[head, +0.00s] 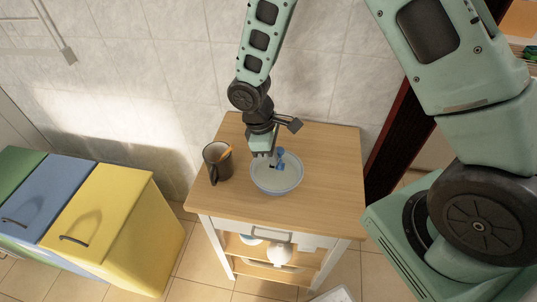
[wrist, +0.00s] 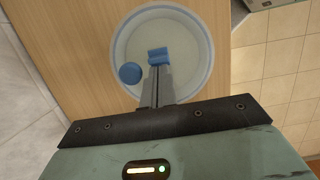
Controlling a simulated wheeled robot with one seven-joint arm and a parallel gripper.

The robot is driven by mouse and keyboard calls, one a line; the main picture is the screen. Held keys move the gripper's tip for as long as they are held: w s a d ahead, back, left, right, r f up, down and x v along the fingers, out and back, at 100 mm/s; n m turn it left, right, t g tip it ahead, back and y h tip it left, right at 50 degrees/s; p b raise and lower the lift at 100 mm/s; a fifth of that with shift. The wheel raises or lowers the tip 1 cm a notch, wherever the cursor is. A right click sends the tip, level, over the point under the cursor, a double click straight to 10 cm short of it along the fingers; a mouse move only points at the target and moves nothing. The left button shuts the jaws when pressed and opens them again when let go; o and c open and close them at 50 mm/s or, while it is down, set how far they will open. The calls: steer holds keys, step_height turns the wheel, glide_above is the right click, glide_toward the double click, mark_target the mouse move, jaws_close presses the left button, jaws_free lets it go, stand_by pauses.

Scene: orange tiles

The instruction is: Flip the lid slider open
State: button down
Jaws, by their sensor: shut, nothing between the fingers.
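My gripper (head: 271,160) points down over a pale bowl (head: 277,188) on a wooden-topped cart; its fingers are shut and empty. In the wrist view, the grey fingers (wrist: 158,82) reach over the bowl (wrist: 203,50). A small blue block-like piece (wrist: 158,55) is at the fingertips, and a blue round piece (wrist: 130,73) is just left of them. In the head view, a blue piece (head: 280,155) shows beside the fingers. I cannot tell whether the blue pieces touch the fingers or are joined. No part is clearly recognisable as a lid slider.
A dark mug (head: 218,165) with an orange item inside stands left of the bowl on the cart top (head: 325,165). Green, blue and yellow bins (head: 120,205) with handled lids stand at the left. A tiled wall is close behind. The cart top's right side is clear.

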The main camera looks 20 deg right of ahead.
steer(key=p+v, duration=0.8)
steer(key=v, duration=0.2)
stand_by(0.7)
steer(key=s+a+r+m+y+b, duration=0.1)
steer(key=s+a+r+b, duration=0.1)
steer(key=s, duration=0.4)
steer(key=s+a+r+m+t+y+b, duration=0.1)
steer(key=s+a+r+b, duration=0.1)
steer(key=s+b, duration=0.3)
steer(key=s+a+r+m+b, duration=0.1)
steer(key=s+a+r+b, duration=0.1)
steer(key=s, duration=0.7)
steer(key=shift+s+a+r+t+y+b, duration=0.2)
steer(key=shift+a+r+t+y+b, duration=0.15)
steer(key=shift+r+b, duration=0.65)
steer(key=shift+f, duration=0.1)
